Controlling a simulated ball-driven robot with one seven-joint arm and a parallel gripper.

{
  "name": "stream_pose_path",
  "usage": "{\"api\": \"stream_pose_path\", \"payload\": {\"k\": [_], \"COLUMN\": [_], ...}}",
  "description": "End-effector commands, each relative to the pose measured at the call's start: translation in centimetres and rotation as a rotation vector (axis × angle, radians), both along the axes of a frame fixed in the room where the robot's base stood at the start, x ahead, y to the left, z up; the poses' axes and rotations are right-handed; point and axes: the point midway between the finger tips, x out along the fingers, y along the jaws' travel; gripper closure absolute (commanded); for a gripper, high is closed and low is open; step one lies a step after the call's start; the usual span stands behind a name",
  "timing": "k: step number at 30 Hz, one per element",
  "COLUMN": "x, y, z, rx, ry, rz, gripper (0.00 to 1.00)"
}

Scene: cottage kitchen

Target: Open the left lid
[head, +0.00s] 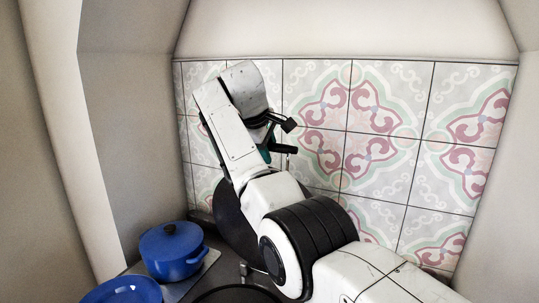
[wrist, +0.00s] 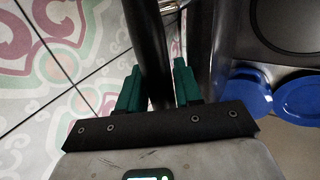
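A dark round lid (head: 230,222) stands raised and steeply tilted at the back of the stove in the head view, partly hidden by my arm. My gripper (head: 288,138) is in front of the tiled wall, above and to the right of this lid's upper part. In the wrist view, the green fingers of my gripper (wrist: 158,80) are spread apart. A dark bar-like shape (wrist: 146,35) runs between them in the picture; I cannot tell whether they touch it. A second dark edge (wrist: 200,40) lies just right of it.
A blue lidded pot (head: 172,252) stands left of the raised lid. A blue round dish or lid (head: 122,292) is at the bottom left. A dark round plate (head: 235,296) is at the lower edge. The patterned tile wall (head: 400,150) is close behind my arm.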

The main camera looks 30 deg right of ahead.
Motion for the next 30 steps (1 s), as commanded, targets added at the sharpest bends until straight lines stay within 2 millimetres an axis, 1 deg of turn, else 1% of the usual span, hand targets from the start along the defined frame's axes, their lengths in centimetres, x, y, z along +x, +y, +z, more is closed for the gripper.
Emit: {"api": "stream_pose_path", "payload": {"k": [6,9,13,19,30], "x": [-1.3,-1.9,-2.5,-2.9,-2.9], "y": [1.9,2.6,3.3,3.8,3.7], "z": [3.8,5.3,6.8,7.8,7.8], "rx": [-0.002,-0.001,-0.001,0.000,-0.001], "ry": [-0.007,-0.007,-0.006,-0.004,-0.005], "rz": [0.002,0.001,-0.001,-0.001,-0.001], "gripper": [0.65,0.65,0.65,0.65,0.65]}}
